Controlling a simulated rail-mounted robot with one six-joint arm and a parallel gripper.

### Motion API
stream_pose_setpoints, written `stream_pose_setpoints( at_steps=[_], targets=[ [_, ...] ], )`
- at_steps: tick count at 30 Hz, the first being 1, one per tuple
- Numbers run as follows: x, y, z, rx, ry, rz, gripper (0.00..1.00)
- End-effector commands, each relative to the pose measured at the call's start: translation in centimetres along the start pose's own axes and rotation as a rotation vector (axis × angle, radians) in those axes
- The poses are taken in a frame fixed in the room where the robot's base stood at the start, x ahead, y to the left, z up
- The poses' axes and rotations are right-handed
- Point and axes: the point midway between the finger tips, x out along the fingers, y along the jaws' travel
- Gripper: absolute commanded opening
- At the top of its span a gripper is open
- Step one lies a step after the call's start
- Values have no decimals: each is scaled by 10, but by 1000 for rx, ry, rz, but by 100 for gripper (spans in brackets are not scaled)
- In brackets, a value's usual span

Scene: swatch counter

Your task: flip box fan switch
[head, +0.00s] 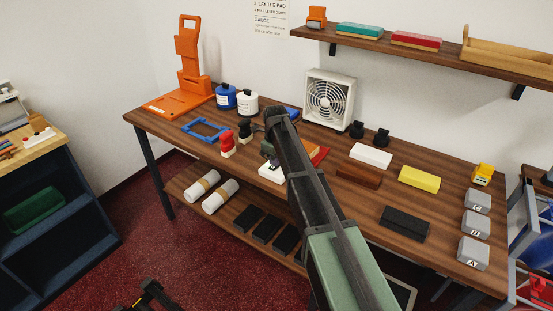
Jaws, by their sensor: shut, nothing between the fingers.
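The white box fan (330,98) stands upright at the back of the brown wooden counter, its round grille facing into the room. I cannot make out its switch at this size. My dark arm reaches from the bottom of the picture across the counter. My gripper (262,127) is at its far end, small and dark, left of the fan and apart from it. It is shut and empty, but its fingertips are hard to make out against the dark things around it.
Blue and white jars (246,102) and an orange stand (190,65) are at the back left. A red-topped item (228,143) stands near the gripper. Black clips (357,129), a white block (371,156) and a yellow block (419,179) lie right of my arm. A shelf (430,46) hangs above.

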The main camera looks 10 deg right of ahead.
Motion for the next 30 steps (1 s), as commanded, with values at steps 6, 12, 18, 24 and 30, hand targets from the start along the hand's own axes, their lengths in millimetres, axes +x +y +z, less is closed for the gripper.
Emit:
stream_pose_setpoints(
  at_steps=[6,12,18,24,30],
  targets=[
    [-1,-1,0,0,0,-1,0],
    [-22,-3,0,1,0,-1,0],
    [-69,-9,0,1,0,0,0],
    [-118,-16,0,1,0,0,0],
    [-141,-20,0,1,0,0,0]
  ],
)
